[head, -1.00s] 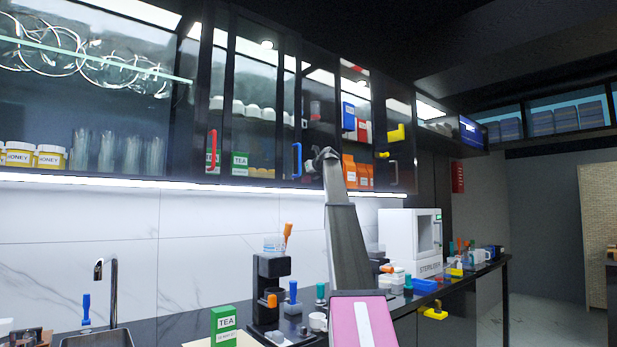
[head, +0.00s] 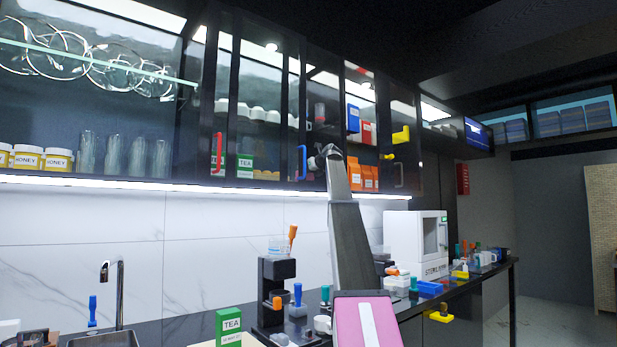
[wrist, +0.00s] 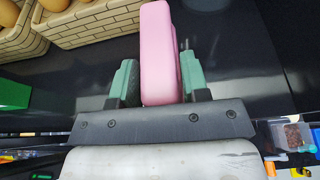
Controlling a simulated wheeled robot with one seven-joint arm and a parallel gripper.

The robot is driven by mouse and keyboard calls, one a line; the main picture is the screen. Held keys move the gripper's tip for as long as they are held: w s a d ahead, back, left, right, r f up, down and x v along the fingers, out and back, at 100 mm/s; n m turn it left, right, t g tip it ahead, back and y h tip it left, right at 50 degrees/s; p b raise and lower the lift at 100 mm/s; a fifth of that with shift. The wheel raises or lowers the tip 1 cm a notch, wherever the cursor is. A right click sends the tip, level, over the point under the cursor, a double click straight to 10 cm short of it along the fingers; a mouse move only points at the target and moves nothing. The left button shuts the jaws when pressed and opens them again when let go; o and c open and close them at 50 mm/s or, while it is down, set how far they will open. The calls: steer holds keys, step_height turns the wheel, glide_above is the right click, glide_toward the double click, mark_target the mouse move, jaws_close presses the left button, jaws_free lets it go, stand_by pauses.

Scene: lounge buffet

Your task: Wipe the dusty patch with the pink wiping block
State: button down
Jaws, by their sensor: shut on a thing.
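The pink wiping block (wrist: 168,50) is upright between the two green fingers of my gripper (wrist: 157,80) in the wrist view. The gripper is shut on it, with a finger on each side. Beyond the block is a dark, glossy surface (wrist: 245,60); I cannot tell whether the block touches it. I cannot make out a dusty patch in either view. In the head view my gripper and the block are not visible.
Brick-patterned baskets (wrist: 92,22) with brown rounded items lie at upper left in the wrist view. In the head view, the counter holds a green tea box (head: 229,326), a black stand (head: 276,290) and a white sterilizer (head: 415,245). A sink tap (head: 120,290) stands left.

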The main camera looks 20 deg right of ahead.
steer(key=shift+r, duration=0.5)
steer(key=s+d, duration=0.4)
steer(key=s, duration=0.7)
steer(key=s+d, duration=0.4)
steer(key=s, duration=0.7)
steer(key=shift+s, duration=0.3)
steer(key=shift+d, duration=0.1)
stand_by(0.4)
